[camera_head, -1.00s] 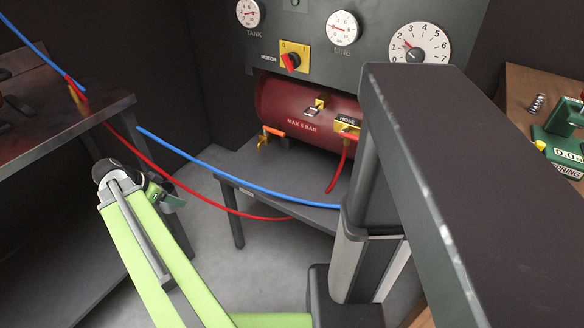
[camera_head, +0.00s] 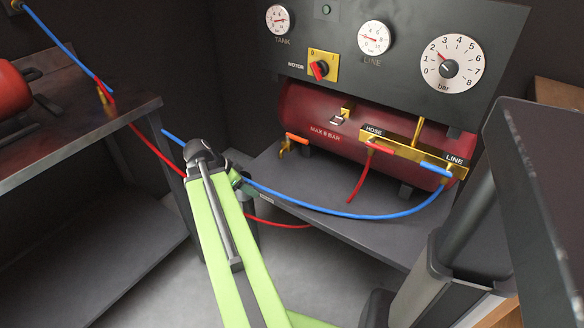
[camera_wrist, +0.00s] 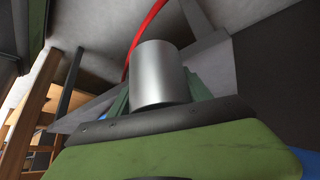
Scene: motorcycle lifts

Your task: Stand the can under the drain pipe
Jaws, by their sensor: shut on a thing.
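A plain silver can (camera_wrist: 160,75) stands up between the green fingers of my gripper (camera_wrist: 160,92) in the wrist view. The fingers are shut on its sides. In the head view my arm hides the can, and only a green bit of my gripper (camera_head: 243,184) shows, at the near left corner of the tank's stand. A brass valve with an orange handle (camera_head: 294,142) sits at the left end of the dark red tank (camera_head: 325,118). It looks like the drain, and its outlet points down above the stand. The can is left of and below this valve in the picture.
The grey stand (camera_head: 330,195) carries the tank and has bare top left of it. A red hose (camera_head: 360,180) and a blue hose (camera_head: 340,213) cross near my arm. A dark workbench (camera_head: 75,125) is at left. A gauge panel (camera_head: 400,70) rises behind.

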